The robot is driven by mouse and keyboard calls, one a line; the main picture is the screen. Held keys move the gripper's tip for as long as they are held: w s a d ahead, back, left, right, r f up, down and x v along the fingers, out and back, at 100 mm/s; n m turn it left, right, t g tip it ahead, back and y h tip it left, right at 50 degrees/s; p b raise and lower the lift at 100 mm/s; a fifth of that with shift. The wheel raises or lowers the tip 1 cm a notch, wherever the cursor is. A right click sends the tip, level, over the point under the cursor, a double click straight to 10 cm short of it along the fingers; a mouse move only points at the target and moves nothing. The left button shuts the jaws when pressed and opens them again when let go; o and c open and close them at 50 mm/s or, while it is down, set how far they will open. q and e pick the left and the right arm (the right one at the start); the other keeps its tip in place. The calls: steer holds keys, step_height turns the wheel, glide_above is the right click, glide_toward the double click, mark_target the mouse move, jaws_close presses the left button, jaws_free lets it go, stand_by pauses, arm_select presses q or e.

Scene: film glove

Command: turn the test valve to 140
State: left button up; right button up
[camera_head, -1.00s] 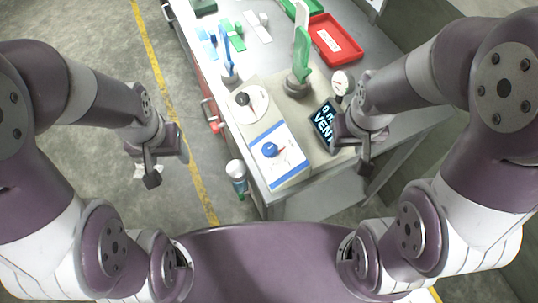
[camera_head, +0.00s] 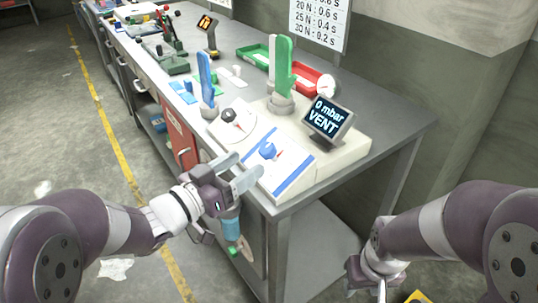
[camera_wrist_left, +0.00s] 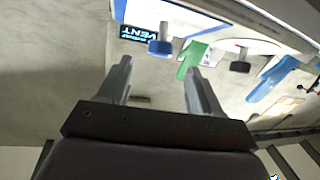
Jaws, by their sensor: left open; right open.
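The test station (camera_head: 335,158) is a pale box at the bench's near end. Its front plate, with blue stripes, carries a blue knob (camera_head: 267,150) with a red mark beside it. A round white dial (camera_head: 232,127) with a dark knob sits behind it. I cannot read which is labelled test valve. The screen (camera_head: 328,119) reads "0 mbar VENT". My left gripper (camera_head: 243,174) is open and empty, just left of the plate and apart from the blue knob. The left wrist view shows the blue knob (camera_wrist_left: 160,46) beyond the open fingers. My right gripper (camera_head: 375,284) is open, low right, off the bench.
A green glove form (camera_head: 283,72) and a blue one (camera_head: 206,84) stand upright behind the dials. A bottle (camera_head: 231,226) hangs at the bench side below my left gripper.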

mark_target(262, 153)
arm_select(q)
steer(key=x, duration=0.8)
steer(key=shift+d, duration=0.1)
steer(key=c, duration=1)
